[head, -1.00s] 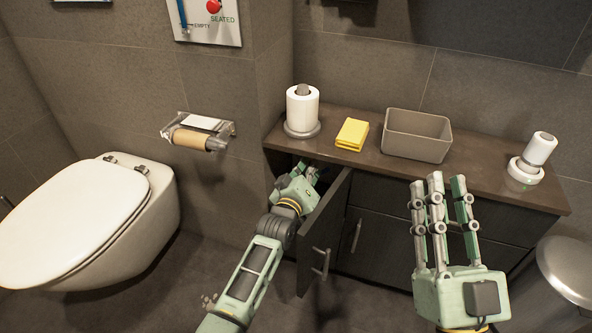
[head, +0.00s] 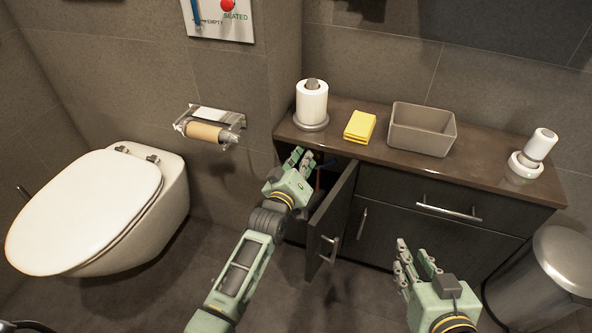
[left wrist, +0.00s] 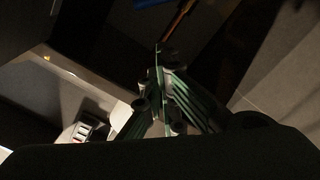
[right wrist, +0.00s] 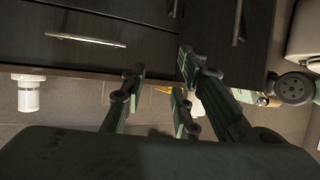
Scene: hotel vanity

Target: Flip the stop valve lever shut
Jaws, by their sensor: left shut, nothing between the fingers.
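The cabinet door (head: 332,215) stands open at the left of the vanity. The valve body cannot be made out. My left gripper (head: 301,160) is shut and empty at the opening's left side, apart from the blue part in the left wrist view. My right gripper (head: 417,260) is open and empty in front of the drawers.
The vanity top (head: 378,151) holds a paper roll on a stand (head: 311,103), yellow cloths (head: 359,126), a grey bin (head: 420,138) and a white dispenser (head: 536,150). A toilet (head: 100,210) stands at left, a metal bin (head: 560,275) at right. The open door stands right of my left gripper.

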